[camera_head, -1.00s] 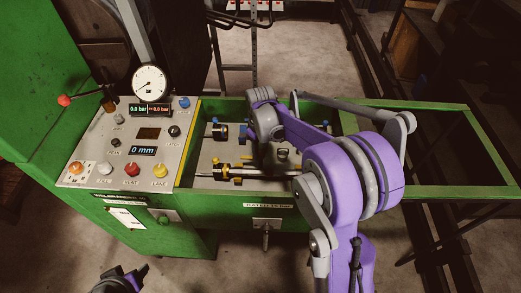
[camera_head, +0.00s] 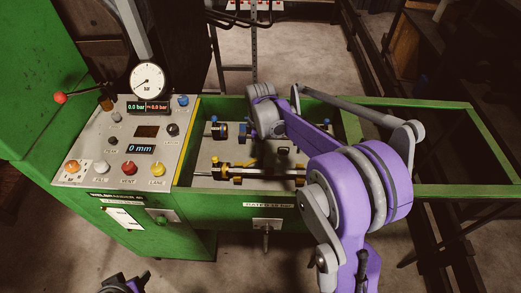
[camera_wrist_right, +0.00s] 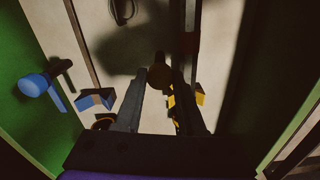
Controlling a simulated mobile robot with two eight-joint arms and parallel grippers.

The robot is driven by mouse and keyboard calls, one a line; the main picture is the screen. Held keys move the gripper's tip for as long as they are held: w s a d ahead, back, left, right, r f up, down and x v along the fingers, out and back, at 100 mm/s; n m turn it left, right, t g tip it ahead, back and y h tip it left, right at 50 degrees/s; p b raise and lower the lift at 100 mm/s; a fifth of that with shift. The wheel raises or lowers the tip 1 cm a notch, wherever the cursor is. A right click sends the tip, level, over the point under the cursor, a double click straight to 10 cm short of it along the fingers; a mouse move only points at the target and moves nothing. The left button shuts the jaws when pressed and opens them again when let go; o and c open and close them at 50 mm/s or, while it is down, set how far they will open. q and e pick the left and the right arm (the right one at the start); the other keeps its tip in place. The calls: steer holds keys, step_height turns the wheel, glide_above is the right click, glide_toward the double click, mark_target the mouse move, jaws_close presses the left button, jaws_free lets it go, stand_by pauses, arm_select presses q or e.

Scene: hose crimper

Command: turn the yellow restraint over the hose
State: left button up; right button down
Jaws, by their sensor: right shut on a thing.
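In the head view the hose (camera_head: 240,167) lies across the machine bed as a pale rod between dark and yellow fittings. The yellow restraint shows as a small yellow part (camera_head: 221,171) at the left fittings, and yellow also shows in the right wrist view (camera_wrist_right: 186,97). My right gripper (camera_wrist_right: 162,72) is shut on a dark yellowish round knob (camera_wrist_right: 159,76), seemingly the restraint's. In the head view my arm partly hides that gripper. How far the restraint is turned over the hose I cannot tell. My left gripper (camera_head: 124,284) shows only partly at the bottom edge.
The control panel (camera_head: 93,155) with gauge (camera_head: 148,80) and coloured knobs stands left of the bed. The green frame rail (camera_head: 455,190) bounds the open area at right.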

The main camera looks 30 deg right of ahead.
steer(key=n+b, duration=0.1)
steer(key=n, duration=0.4)
steer(key=shift+n, duration=0.3)
steer(key=n, duration=0.5)
stand_by(0.4)
steer(key=c, duration=0.5)
jaws_free()
step_height(320, 180, up, 11)
steer(key=shift+s+f, duration=0.1)
steer(key=shift+f, duration=0.05)
stand_by(0.4)
